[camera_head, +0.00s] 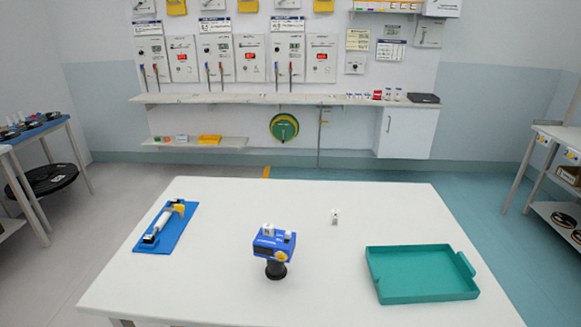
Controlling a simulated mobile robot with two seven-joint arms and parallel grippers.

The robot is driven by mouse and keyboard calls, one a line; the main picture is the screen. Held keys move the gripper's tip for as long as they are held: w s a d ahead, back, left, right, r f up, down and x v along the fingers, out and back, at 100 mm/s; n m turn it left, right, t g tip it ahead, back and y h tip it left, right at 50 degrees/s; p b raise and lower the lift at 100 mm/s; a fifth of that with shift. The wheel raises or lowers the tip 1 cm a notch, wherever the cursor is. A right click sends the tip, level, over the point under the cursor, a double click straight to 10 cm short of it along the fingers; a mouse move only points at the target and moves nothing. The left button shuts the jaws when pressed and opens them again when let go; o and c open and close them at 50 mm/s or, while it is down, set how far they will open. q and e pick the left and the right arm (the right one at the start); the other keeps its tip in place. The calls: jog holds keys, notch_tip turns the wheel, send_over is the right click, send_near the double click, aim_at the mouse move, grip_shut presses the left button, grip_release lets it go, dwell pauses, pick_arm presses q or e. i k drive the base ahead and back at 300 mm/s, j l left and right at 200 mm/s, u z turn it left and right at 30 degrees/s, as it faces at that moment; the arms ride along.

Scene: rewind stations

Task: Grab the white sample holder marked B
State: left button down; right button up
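A small white holder (335,217) with a dark mark on top stands by itself on the white table (390,212), right of the middle. Another small white piece (268,229) with a dark mark sits on top of a blue device (272,247) on a black round foot. A smaller white piece (289,235) is beside it on the device. The marks are too small to read, so I cannot tell which one is B. Neither of my grippers is in view.
A teal tray (400,298) lies empty at the table's right. A blue plate (150,247) carrying a white cylinder with yellow and black parts (165,220) lies at the left. The table is bare between these. A wall bench (235,98) stands behind; side tables flank the room.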

aim_at(268, 230)
jog(key=i+l, duration=0.1)
jog(key=l, duration=0.8)
jog(key=i+l+u, duration=0.1)
jog(key=l, duration=0.85)
jog(key=i+l, duration=0.1)
jog(key=l, duration=0.8)
jog(key=i+u, duration=0.05)
